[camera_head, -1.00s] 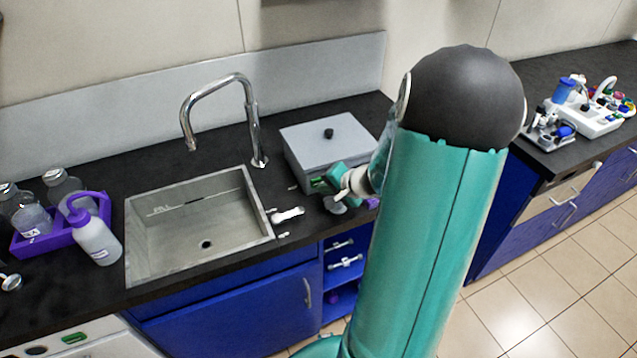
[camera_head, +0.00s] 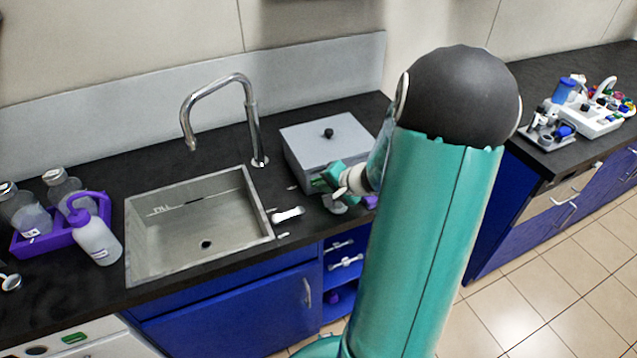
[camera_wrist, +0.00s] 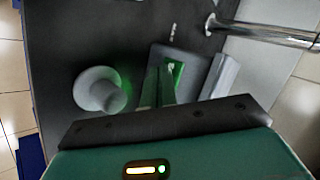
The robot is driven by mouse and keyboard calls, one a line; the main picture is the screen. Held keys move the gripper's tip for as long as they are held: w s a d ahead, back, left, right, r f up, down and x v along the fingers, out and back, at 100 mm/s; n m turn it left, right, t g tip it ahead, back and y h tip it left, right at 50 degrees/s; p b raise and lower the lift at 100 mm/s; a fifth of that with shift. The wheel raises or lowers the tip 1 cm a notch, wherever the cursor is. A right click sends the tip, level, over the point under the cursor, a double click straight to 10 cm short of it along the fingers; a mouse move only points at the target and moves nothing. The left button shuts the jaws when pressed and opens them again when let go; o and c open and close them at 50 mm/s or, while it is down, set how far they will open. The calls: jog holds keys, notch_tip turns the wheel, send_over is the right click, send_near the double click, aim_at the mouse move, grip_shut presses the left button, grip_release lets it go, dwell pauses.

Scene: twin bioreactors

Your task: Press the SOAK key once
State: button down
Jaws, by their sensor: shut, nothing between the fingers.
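A grey box (camera_head: 322,150) with a black knob on its lid stands on the dark counter right of the sink. In the wrist view, my gripper's narrow fingers (camera_wrist: 162,88) are together and empty, pointing at a grey panel (camera_wrist: 158,57) with a green-lit patch (camera_wrist: 175,72). The fingertips are close to this patch; I cannot tell whether they touch it. No SOAK lettering is readable, and the fingers cover part of the panel.
A round grey object (camera_wrist: 97,90) stands left of the fingers in the wrist view. The sink (camera_head: 200,225) and its tall faucet (camera_head: 252,120) are left of the box. A small white item (camera_head: 288,215) lies between them. A purple bottle rack (camera_head: 42,243) is at far left.

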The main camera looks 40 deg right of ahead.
jog(key=shift+s, duration=0.1)
jog(key=shift+s+a, duration=0.2)
jog(key=shift+s, duration=0.45)
jog(key=shift+s, duration=0.15)
jog(key=shift+s+a, duration=0.25)
jog(key=shift+s, duration=0.5)
jog(key=shift+s+a, duration=0.2)
jog(key=shift+s, duration=0.6)
jog(key=shift+s+a, duration=0.25)
jog(key=shift+s, duration=0.5)
